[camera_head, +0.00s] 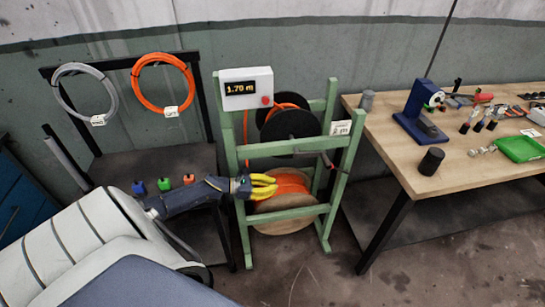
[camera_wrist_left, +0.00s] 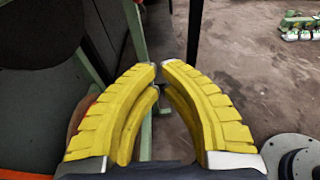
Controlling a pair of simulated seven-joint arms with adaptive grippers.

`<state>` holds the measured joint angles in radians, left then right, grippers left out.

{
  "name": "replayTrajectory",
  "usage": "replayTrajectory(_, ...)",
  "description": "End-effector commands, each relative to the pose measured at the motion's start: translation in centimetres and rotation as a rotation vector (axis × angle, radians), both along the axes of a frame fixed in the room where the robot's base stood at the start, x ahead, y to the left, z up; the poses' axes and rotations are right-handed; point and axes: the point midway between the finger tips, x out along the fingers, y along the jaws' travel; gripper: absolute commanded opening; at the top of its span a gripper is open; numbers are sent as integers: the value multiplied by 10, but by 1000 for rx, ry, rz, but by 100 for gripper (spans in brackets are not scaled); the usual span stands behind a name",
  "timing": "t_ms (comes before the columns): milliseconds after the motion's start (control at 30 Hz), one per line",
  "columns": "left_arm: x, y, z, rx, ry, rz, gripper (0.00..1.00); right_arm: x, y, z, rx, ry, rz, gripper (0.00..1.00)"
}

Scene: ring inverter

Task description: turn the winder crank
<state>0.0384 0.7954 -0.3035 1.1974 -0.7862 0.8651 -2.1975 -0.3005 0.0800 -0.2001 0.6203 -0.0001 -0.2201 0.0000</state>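The winder is a green frame (camera_head: 345,165) with a black reel (camera_head: 290,128) above and a wooden drum (camera_head: 285,222) of orange cable below. The crank (camera_head: 326,160) seems to be the small dark handle in front of the black reel, right of centre; its detail is too small to tell. My left gripper (camera_head: 265,187) has yellow fingers and is in front of the frame's left side, lower left of the crank and apart from it. In the left wrist view its fingertips (camera_wrist_left: 159,66) nearly meet with nothing visible between them. My right gripper is not in view.
A display box (camera_head: 246,88) reading 1.70 m tops the frame's left post. Grey (camera_head: 85,95) and orange (camera_head: 163,84) cable coils hang on a rack at left. A wooden workbench (camera_head: 385,125) with tools stands at right. The floor before the winder is clear.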

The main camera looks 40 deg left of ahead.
Motion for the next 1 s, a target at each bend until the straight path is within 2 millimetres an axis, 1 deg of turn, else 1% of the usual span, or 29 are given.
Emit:
replayTrajectory(100, 18, -14, -3, -3, -3, 0, 0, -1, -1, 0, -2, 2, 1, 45)
replayTrajectory(433, 61, -49, -15, -2, -4, 1, 0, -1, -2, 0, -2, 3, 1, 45)
replayTrajectory(600, 73, -59, -4, 0, -4, -1, 0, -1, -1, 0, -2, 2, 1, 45)
replayTrajectory(700, 78, -64, 0, -1, -2, 0, 0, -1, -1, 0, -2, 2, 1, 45)
replayTrajectory(1000, 84, -68, 6, -2, -1, 1, 0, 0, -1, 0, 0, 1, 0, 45)
